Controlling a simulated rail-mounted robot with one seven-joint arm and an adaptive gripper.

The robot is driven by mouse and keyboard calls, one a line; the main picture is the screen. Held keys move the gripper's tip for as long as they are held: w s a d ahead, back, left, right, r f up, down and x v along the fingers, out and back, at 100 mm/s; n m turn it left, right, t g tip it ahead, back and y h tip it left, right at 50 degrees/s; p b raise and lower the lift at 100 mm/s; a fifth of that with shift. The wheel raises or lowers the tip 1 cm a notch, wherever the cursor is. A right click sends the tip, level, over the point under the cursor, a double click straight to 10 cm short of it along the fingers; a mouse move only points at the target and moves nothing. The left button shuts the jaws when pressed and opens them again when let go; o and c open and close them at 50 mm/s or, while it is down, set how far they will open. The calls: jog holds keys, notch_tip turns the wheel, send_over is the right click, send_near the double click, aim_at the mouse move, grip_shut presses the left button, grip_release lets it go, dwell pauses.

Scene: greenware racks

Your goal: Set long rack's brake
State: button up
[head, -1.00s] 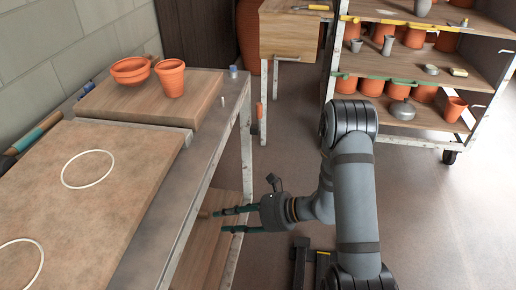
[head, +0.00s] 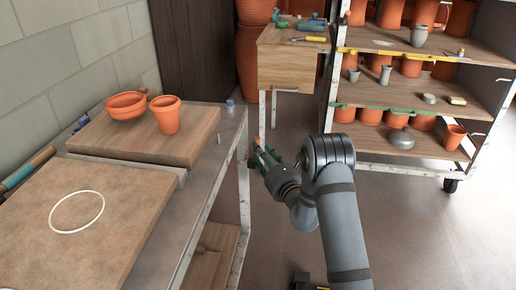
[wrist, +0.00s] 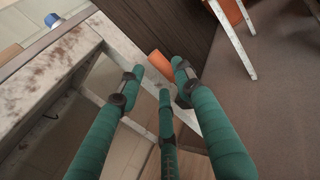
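The long rack (head: 207,163) stands at the left, a metal frame with a worn top and a lower shelf. An orange handle (wrist: 160,63) shows beside its far corner post in the wrist view; I take it for the brake lever. In the head view it is mostly hidden behind my fingers. My gripper (head: 262,157) has green-wrapped fingers and is at that corner. In the wrist view the fingers (wrist: 155,80) are spread apart, with the handle just beyond and between their tips. Whether any finger touches it I cannot tell.
Boards with clay pots (head: 166,115) lie on the long rack. A small wooden table (head: 290,66) stands beyond the corner. A wheeled shelf rack (head: 410,168) with many pots stands at the back right. The floor (head: 430,235) at the right is clear.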

jog(key=shift+x, duration=1.5)
jog(key=shift+c, duration=0.6)
grip_shut()
